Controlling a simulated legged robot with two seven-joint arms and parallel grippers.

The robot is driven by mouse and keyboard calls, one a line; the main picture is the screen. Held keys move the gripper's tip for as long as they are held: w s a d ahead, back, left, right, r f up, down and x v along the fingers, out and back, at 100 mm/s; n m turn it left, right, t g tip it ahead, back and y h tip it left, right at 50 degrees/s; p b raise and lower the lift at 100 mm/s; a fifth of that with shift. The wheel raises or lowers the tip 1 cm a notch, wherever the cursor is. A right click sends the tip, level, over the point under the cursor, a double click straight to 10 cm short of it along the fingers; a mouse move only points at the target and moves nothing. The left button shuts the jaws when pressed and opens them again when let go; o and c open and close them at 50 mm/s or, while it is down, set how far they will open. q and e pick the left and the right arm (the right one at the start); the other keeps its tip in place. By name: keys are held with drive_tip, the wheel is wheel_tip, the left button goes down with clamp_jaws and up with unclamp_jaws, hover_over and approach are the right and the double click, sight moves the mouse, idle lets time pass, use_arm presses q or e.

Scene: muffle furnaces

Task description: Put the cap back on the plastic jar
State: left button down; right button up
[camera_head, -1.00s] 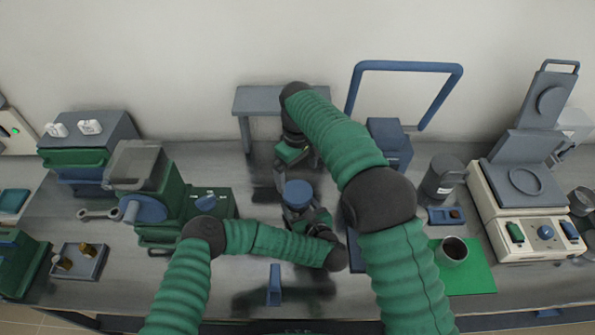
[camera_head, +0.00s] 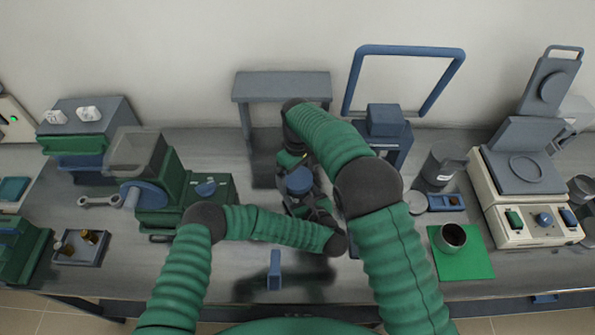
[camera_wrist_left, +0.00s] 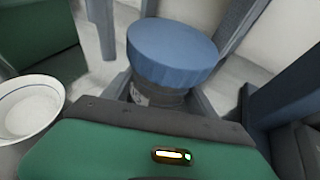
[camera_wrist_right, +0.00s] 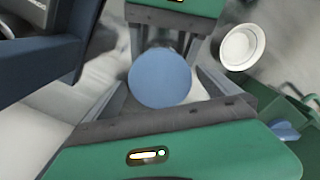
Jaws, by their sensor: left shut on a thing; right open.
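The blue round cap (camera_head: 299,180) sits on top of the plastic jar, near the middle of the bench. The left wrist view shows the cap (camera_wrist_left: 172,50) over the grey jar body (camera_wrist_left: 150,95); how firmly it is seated cannot be told. My left gripper (camera_wrist_left: 160,98) is shut on the jar body below the cap. My right gripper (camera_wrist_right: 162,88) is open, its fingers on either side of the cap (camera_wrist_right: 160,78) in the right wrist view; contact cannot be told. In the head view the arms partly hide the jar.
A grey stand (camera_head: 282,86) and a blue frame (camera_head: 405,50) are behind. A green machine (camera_head: 160,190) is left. A white dish (camera_wrist_right: 242,46) lies close by.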

drive_tip(key=c, duration=1.4)
drive_tip(key=shift+m, duration=0.9)
drive_tip(key=o, duration=1.4)
drive_tip(key=shift+r, duration=0.1)
wheel_tip(320, 180, up, 12)
drive_tip(key=shift+w, duration=0.1)
